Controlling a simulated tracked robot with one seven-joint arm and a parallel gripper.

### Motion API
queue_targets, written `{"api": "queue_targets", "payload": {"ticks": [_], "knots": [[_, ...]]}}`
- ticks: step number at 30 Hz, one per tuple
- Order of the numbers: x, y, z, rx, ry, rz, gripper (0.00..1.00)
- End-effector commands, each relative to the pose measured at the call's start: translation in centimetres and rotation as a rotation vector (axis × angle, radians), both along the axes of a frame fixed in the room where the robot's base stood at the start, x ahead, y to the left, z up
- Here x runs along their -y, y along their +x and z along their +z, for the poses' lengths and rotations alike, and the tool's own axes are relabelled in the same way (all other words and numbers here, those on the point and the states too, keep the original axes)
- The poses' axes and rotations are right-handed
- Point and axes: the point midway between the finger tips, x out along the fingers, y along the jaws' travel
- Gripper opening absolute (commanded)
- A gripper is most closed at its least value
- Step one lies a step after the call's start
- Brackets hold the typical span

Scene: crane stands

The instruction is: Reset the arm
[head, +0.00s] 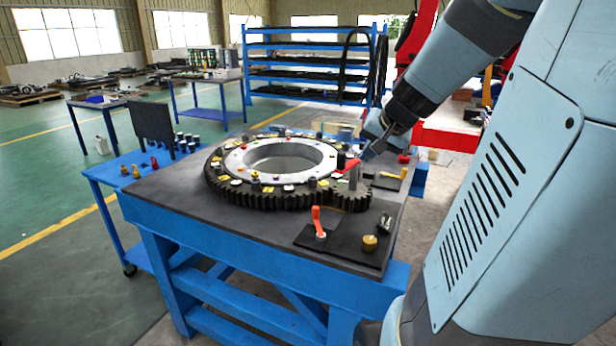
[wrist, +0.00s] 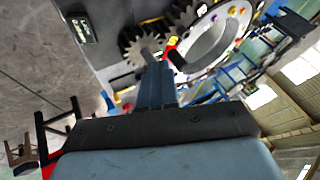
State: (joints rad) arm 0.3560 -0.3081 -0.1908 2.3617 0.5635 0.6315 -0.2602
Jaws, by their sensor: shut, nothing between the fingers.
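My gripper (head: 375,146) is at the right side of the blue table, above the small pinion beside the big gear ring. Its fingers are shut and hold nothing. In the wrist view my gripper (wrist: 157,62) points toward a small grey gear (wrist: 143,48) at the table's edge. My arm comes down from the upper right in the head view. The big toothed gear ring (head: 216,180) lies flat on the table, with several small coloured parts on its rim. A red-handled part (head: 350,165) stands close to my gripper; I cannot tell whether they touch.
A dark plate (head: 345,246) at the table's front right bears an orange-handled part (head: 317,222) and a brass knob (head: 370,243). A yellow-handled tool (head: 394,175) lies at the right edge. A blue side cart (head: 105,172) stands left. Blue shelves (head: 300,67) stand behind. Open floor lies left.

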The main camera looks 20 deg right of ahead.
Motion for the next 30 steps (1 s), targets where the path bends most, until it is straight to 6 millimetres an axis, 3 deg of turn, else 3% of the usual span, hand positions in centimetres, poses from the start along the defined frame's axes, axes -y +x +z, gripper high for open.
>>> {"api": "queue_targets", "payload": {"ticks": [6,11,15,21,25,30], "knots": [[-0.7,-0.2,0.2,-0.002,-0.005,0.019,0.0],[-4.7,-1.9,1.1,-0.02,-0.052,0.134,0.0],[-9.3,-4.9,1.8,-0.051,-0.133,0.28,0.0],[-13.7,-9.9,2.3,-0.091,-0.278,0.45,0.0],[-15.0,-12.4,2.3,-0.108,-0.36,0.516,0.0],[-15.7,-14.0,2.2,-0.118,-0.42,0.553,0.0]]}}
